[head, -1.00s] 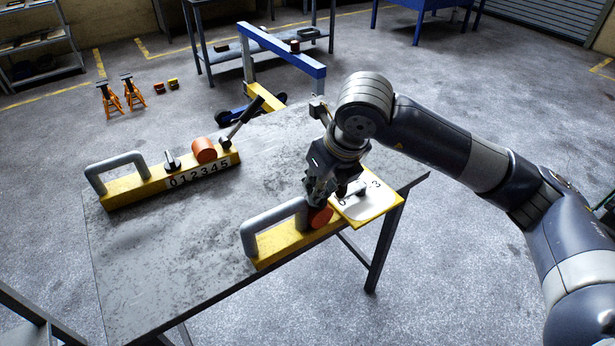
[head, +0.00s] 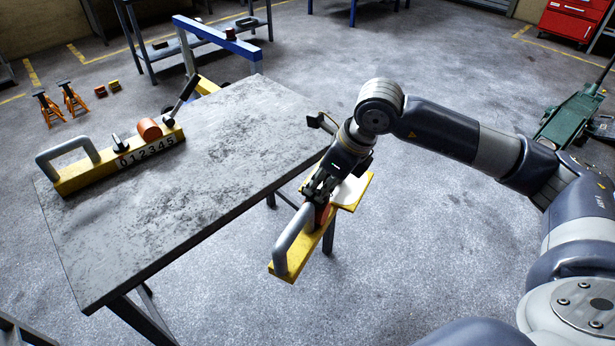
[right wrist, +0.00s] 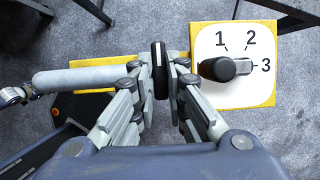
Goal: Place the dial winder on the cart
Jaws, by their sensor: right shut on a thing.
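The dial winder (head: 283,262) is a yellow bar with a grey loop handle and a square dial plate (head: 352,190). In the right wrist view the white dial plate (right wrist: 210,75) shows the numbers 1, 2 and 3 around a black pointer knob (right wrist: 228,68). My right gripper (head: 318,193) is shut on the winder between the handle and the plate, gripping a dark round part (right wrist: 160,70). The winder hangs past the right edge of the grey table, above the floor. My left gripper is out of view. I cannot tell for sure which thing is the cart.
A second winder (head: 70,184), marked with a number row, stands on the grey table (head: 225,130). A red tool cabinet (head: 568,22) is at the far right and a green trolley jack (head: 572,118) at the right. The floor between is mostly clear.

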